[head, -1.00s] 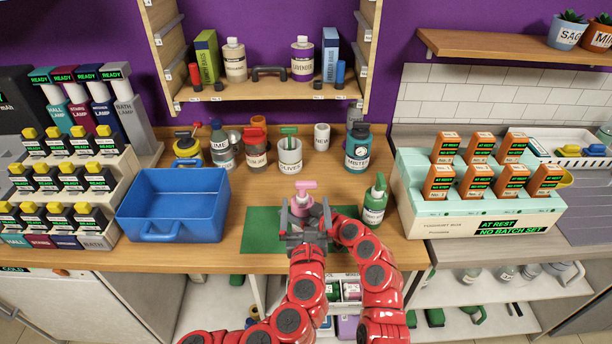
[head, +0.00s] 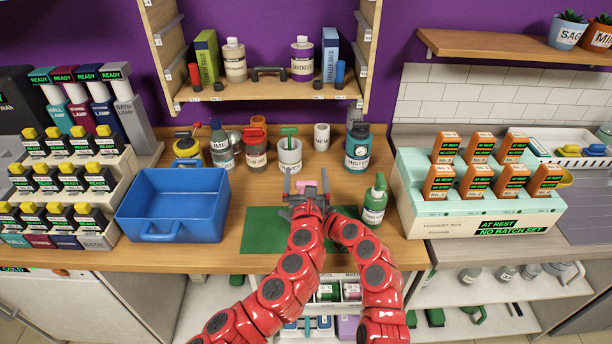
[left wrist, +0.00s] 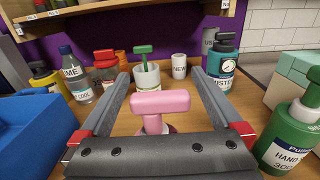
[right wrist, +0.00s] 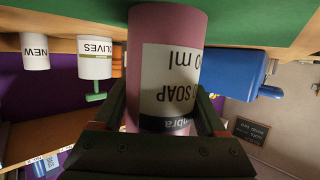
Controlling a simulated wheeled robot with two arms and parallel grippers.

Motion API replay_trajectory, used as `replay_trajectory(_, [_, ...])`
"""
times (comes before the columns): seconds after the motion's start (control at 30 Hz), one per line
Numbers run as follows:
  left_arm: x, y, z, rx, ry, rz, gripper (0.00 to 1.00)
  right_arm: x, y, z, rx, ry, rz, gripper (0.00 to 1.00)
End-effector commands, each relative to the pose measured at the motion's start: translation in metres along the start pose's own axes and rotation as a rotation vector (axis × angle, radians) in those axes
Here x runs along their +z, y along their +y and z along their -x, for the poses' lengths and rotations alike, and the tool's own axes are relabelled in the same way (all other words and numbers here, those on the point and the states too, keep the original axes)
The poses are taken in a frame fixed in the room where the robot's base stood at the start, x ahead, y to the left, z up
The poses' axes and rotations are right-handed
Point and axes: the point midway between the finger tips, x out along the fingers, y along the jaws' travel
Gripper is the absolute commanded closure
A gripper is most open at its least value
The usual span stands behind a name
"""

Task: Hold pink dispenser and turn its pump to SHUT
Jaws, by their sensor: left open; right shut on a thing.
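The pink dispenser's T-shaped pump head (left wrist: 160,102) shows in the left wrist view between the fingers of my left gripper (left wrist: 160,78), which is open with a gap on both sides. In the head view my left gripper (head: 308,188) covers most of the dispenser; a little pink (head: 305,185) shows between its fingers. In the right wrist view my right gripper (right wrist: 162,95) is shut on the pink dispenser's body (right wrist: 168,28), whose soap label appears upside down. The dispenser stands over the green mat (head: 262,232). In the head view my right gripper is hidden.
A green dispenser (head: 375,203) stands just right of my arms. A blue bin (head: 175,228) is at left. Behind are the olives jar (head: 289,158), a white NEW cup (head: 321,138) and a teal bottle (head: 358,152). The mat's left part is clear.

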Motion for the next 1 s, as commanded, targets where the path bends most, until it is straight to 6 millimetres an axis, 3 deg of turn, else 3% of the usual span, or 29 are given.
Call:
replay_trajectory(0.3, [-0.0003, 0.0001, -0.0022, 0.001, 0.001, 0.0, 0.0, 0.0003, 0.0, 0.0, 0.0, 0.0, 0.0, 0.93])
replay_trajectory(0.77, [0.0001, 0.0001, -0.0022, 0.0, 0.0, 0.0, 0.83, 0.0002, 0.0, 0.0, 0.0, 0.0, 0.0, 0.93])
replay_trajectory(0.8, [0.0001, 0.0001, -0.0021, 0.0, 0.0, 0.0, 0.86, 0.0002, 0.0, 0.0, 0.0, 0.0, 0.0, 0.93])
replay_trajectory(1.0, [0.0008, 0.0007, -0.0025, -0.017, -0.002, -0.002, 0.87, 0.0003, 0.0, 0.0, 0.0, 0.0, 0.0, 0.93])
